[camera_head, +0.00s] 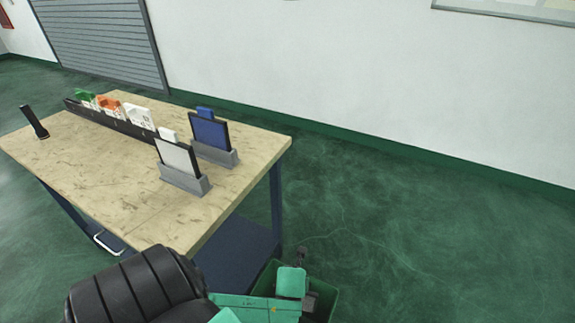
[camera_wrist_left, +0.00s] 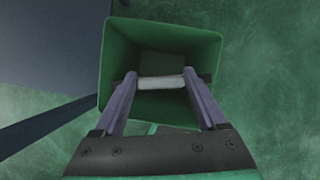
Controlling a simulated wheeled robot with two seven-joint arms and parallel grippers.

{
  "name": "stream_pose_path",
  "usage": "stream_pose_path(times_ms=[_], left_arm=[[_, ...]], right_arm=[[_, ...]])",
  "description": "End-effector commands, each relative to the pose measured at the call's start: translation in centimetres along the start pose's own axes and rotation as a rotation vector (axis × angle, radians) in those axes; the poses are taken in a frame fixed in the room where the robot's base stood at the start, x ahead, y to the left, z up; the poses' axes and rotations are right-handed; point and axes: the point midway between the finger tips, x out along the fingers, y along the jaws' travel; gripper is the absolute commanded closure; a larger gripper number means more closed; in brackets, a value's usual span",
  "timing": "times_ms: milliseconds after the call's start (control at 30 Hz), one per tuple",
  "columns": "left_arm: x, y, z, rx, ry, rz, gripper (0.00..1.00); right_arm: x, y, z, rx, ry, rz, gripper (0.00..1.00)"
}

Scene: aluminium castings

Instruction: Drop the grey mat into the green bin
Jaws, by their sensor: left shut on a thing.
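The green bin (camera_wrist_left: 120,48) stands on the floor, open at the top, directly below my left gripper (camera_wrist_left: 161,79) in the left wrist view. My left gripper is shut on the grey mat (camera_wrist_left: 162,83), which shows only as a narrow light-grey strip between the two fingers, over the bin's opening. The bin floor beneath looks empty where I can see it. In the head view the green bin (camera_head: 331,292) is at the bottom, partly covered by my left arm; the mat is hidden there. My right gripper is not in view.
A worn wooden-topped table (camera_head: 110,190) stands left of the bin. It bears a white panel (camera_head: 177,157) and a blue panel (camera_head: 209,131) in grey stands, a black rack (camera_head: 100,118) of small parts, and a black upright device (camera_head: 34,122). The floor to the right is clear.

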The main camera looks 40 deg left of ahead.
Motion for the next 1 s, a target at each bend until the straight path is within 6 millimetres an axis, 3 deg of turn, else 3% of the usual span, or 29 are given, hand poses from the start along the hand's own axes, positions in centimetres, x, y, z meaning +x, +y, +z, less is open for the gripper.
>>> stream_pose_path(times_ms=[133,300,467,733,1000], left_arm=[[0.3,2.3,0.8,0.351,0.001,-0.144,1.00],[0.4,3.1,1.0,0.529,0.002,-0.222,1.00],[1.8,3.0,0.4,0.541,0.002,-0.228,1.00],[5.5,3.0,-1.2,0.539,0.003,-0.227,1.00],[5.8,3.0,-1.3,0.540,0.003,-0.226,1.00]], right_arm=[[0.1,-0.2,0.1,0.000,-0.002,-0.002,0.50],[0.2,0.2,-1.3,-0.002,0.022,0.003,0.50],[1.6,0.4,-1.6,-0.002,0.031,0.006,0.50],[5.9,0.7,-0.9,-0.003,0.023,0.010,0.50],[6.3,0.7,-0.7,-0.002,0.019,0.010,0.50]])
